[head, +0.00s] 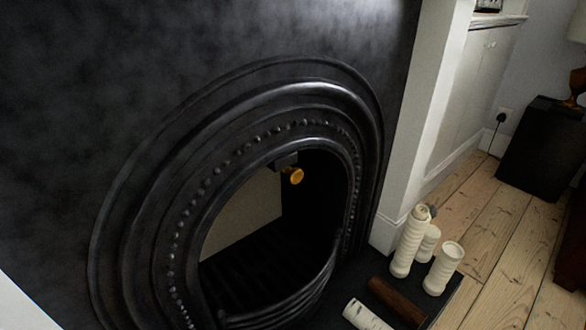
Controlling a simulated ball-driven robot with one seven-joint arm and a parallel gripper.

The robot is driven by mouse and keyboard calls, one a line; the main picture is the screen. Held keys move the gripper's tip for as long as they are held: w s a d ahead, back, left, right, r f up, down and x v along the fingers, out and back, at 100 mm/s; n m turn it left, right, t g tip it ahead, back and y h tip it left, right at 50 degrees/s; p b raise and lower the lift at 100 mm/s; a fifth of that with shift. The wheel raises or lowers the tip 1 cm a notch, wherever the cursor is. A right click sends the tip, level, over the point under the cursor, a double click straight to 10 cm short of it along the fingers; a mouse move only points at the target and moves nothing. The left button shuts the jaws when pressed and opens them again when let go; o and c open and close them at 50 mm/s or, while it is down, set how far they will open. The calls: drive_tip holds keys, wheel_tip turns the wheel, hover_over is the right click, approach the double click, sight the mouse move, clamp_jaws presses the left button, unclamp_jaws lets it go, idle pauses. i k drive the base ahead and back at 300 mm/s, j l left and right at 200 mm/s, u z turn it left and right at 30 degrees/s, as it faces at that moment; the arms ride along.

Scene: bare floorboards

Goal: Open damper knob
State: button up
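The damper knob (295,176) is a small round brass-yellow knob in the head view. It sits just under the top of the arched opening of a black cast-iron fireplace (117,230), a little right of the opening's middle. A dark mount (284,160) shows right behind and above it. I cannot tell from this view how far the knob is pulled out. My gripper is not in view, and nothing touches the knob.
A curved grate (290,300) crosses the opening's lower front. Floorboards (505,225) lie open to the right, before a black box (545,148).

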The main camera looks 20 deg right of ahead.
sight(295, 175)
drive_tip(key=l+u, duration=0.5)
drive_tip(key=l, duration=0.8)
drive_tip(key=k, duration=0.1)
